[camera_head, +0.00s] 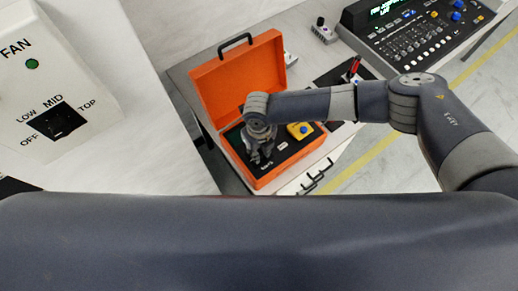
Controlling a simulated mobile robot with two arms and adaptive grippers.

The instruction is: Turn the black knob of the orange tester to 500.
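The orange tester (222,84) is an orange case on the table, its lid standing open at the back with a black handle on top. Inside is a dark panel (284,151) with a yellow block bearing a blue button and some small light labels. My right gripper (261,158) points down over the left part of this panel. I cannot tell whether its fingers are open or shut, or whether they touch anything. The black knob and its scale cannot be made out; the gripper covers that part of the panel. My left gripper is not in view.
A black console (412,36) with a green display, buttons and blue knobs stands at the back right. A small grey box (324,33) with a knob stands beside it. A red-handled tool (353,69) lies behind my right arm. A white FAN switch panel (56,121) is at left.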

